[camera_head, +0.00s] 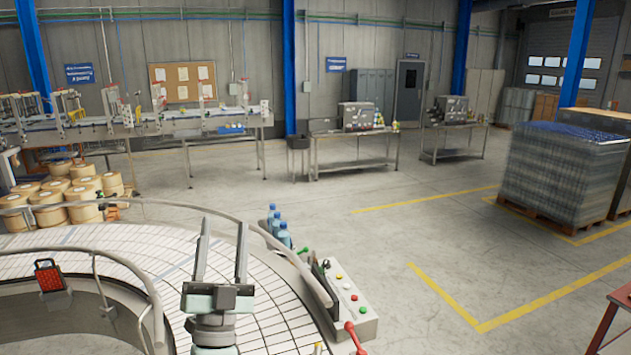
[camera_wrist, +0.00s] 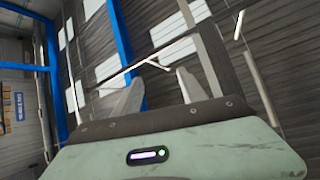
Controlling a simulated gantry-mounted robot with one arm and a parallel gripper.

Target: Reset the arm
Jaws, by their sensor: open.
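My gripper (camera_head: 221,250) is raised in front of the curved conveyor in the head view, its two grey fingers pointing up and spread apart. Nothing is between the fingers. In the wrist view my gripper (camera_wrist: 157,95) shows its two fingers apart and empty, with the wall, windows and a blue column of the hall behind them. The green-grey wrist housing fills the bottom of the wrist view.
A curved white conveyor (camera_head: 110,240) with metal rails runs below my gripper. Blue bottles (camera_head: 284,236) and a control panel (camera_head: 347,296) with a red-handled lever stand at its right edge. A wrapped pallet stack (camera_head: 562,175) stands far right. Open floor lies between.

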